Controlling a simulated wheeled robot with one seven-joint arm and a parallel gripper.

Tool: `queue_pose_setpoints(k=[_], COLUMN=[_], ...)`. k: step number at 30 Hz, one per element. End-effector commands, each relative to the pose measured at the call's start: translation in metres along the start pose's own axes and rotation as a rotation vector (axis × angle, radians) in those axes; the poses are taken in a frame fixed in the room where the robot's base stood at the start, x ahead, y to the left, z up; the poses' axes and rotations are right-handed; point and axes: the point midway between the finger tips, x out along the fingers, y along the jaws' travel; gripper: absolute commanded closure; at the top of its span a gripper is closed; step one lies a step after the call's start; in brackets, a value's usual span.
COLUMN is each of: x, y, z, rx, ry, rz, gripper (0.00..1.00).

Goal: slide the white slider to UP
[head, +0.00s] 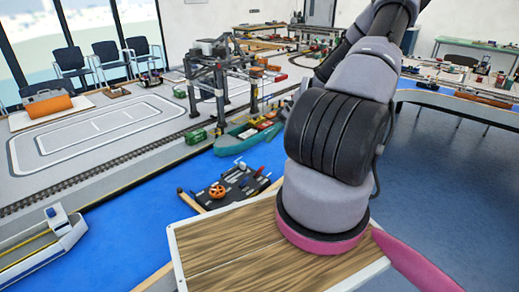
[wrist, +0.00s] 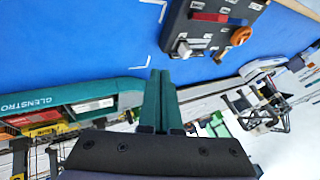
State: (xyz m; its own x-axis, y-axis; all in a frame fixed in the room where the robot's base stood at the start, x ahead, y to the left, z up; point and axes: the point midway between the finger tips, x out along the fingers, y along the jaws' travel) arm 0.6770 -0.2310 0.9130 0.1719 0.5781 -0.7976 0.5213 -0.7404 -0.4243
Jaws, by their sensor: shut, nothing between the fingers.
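The dark control panel (wrist: 203,35) is at the upper right of the wrist view, on the blue surface. On it, a small white piece (wrist: 184,49) near the lower left edge looks like the white slider; its setting and the labels are too small to read. A red handle (wrist: 210,17) and an orange knob (wrist: 241,36) are on the same panel. My gripper (wrist: 159,74) is shut and empty, its dark green fingers together, just below the panel in the picture and apart from the slider. In the head view the panel (head: 232,186) lies left of my arm, and my fingers are hidden there.
A green boat (wrist: 75,108) marked GLENSTRO lies at the left of the wrist view. The gantry crane (head: 218,85) stands behind the panel in the head view. A wooden board (head: 225,245) is in front. Open blue surface (head: 135,225) lies left of the panel.

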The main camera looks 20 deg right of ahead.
Motion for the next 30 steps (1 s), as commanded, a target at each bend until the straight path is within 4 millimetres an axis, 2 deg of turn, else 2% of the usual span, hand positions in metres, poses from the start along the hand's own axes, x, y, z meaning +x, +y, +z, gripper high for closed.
queue_pose_setpoints(k=[14, 21, 30], x=[0.095, 0.108, 0.111], y=[-0.002, -0.03, -0.036], z=[0.0, 0.0, 0.0], rx=[0.001, -0.001, 0.001], ry=[-0.004, -0.003, -0.002], rz=[-0.004, -0.001, 0.0], gripper=[1.0, 1.0, 1.0])
